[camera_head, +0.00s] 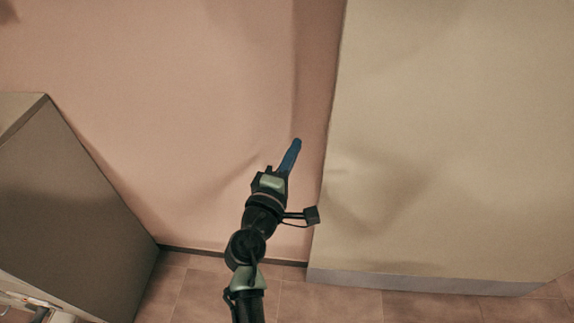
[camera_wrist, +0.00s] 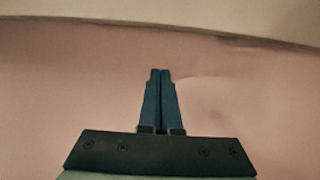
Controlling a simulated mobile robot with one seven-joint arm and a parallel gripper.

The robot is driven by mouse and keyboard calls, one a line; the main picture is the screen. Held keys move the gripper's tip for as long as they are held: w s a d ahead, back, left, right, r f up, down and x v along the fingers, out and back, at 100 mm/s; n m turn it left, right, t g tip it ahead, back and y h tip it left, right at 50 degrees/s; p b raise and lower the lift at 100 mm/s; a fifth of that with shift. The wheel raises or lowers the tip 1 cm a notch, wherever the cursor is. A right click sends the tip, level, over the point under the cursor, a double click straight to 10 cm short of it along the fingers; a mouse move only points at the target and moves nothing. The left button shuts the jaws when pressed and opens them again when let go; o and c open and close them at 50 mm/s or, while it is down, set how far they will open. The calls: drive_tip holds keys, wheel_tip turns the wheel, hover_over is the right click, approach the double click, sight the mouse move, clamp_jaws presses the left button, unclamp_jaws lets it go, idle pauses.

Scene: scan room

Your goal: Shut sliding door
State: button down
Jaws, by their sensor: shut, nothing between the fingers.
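My gripper (camera_head: 296,145) is shut and empty, its blue fingers pressed together and pointing up and slightly right in the head view. It is in front of the pink wall surface (camera_head: 190,90), left of the edge of a large beige panel (camera_head: 440,110). In the wrist view the shut fingers (camera_wrist: 160,74) show against pink, with a beige band (camera_wrist: 140,14) and its dark edge above them. No handle or track is visible. I cannot tell for sure which surface is the sliding door, or whether the fingertips touch anything.
A grey-brown box-like cabinet (camera_head: 75,215) stands at the lower left. A tiled floor (camera_head: 330,302) runs along the bottom, with a dark skirting at the pink wall's foot and a grey base strip (camera_head: 420,283) under the beige panel. Pink wall is clear between cabinet and gripper.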

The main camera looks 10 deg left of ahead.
drive_tip(key=shift+w+d+p, duration=0.15)
drive_tip(key=shift+w+d, duration=0.3)
drive_tip(key=shift+d, duration=0.35)
drive_tip(key=shift+w+d+p, duration=0.2)
drive_tip(key=shift+w+d, duration=0.3)
drive_tip(key=shift+d, duration=0.3)
drive_tip(key=shift+w+d+p, duration=0.15)
drive_tip(key=shift+w+d, duration=0.3)
drive_tip(key=shift+d, duration=0.35)
